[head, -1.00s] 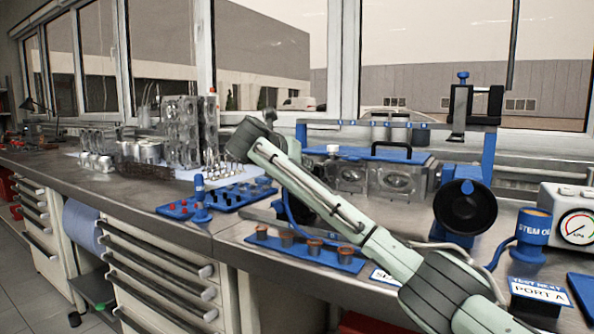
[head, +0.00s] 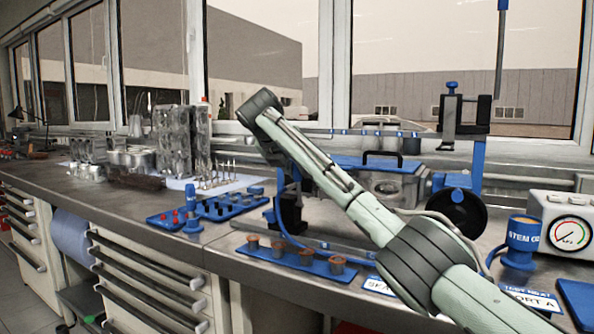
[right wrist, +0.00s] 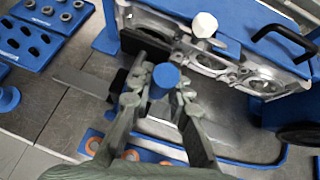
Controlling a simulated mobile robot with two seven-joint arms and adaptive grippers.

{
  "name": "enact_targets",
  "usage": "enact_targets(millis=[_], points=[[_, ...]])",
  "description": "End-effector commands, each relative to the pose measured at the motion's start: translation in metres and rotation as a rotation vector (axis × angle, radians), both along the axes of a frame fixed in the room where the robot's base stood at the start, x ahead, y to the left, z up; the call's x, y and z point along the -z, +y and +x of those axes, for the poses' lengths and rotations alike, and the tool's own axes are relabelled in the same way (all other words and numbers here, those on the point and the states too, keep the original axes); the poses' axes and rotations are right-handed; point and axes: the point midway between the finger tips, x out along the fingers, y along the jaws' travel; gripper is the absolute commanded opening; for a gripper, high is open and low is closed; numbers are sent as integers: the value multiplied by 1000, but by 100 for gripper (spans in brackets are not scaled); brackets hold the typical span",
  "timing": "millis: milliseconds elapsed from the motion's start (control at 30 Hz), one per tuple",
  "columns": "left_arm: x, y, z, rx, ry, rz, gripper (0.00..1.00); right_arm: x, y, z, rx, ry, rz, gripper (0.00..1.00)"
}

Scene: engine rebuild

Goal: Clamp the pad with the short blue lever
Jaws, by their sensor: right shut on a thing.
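My right gripper (right wrist: 158,92) is shut on the short blue lever in the right wrist view. The lever's round blue end (right wrist: 167,75) shows between the fingertips; its shaft is mostly hidden by the fingers. A dark pad (right wrist: 150,45) is just beyond the fingers, close to the end of the metal cylinder head (right wrist: 215,65). I cannot tell whether it touches the head. In the head view my right forearm hides much of the fixture and the cylinder head (head: 390,183); the right gripper is hard to make out there. My left gripper is not in view.
A second round black pad (head: 457,212) stands at the fixture's right end. A blue tray with several copper-coloured cups (head: 295,259) lies at the bench's front. Blue trays (head: 232,203) of small parts lie left. A pressure gauge box (head: 568,232) stands right.

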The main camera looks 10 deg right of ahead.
Motion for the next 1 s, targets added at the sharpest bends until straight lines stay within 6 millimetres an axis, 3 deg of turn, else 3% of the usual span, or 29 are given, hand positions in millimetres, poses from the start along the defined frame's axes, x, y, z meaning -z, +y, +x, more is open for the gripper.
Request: enact_targets(millis=[33, 200, 567, 1000], points=[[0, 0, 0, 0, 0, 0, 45, 0, 0, 0, -1, 0, 1, 20], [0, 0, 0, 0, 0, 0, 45, 0, 0, 0, -1, -1, 0, 39], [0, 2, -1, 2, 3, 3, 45, -3, 2, -3, 0, -2, -1, 39], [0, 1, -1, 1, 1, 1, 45, -52, 33, -65, -3, -4, 0, 39]])
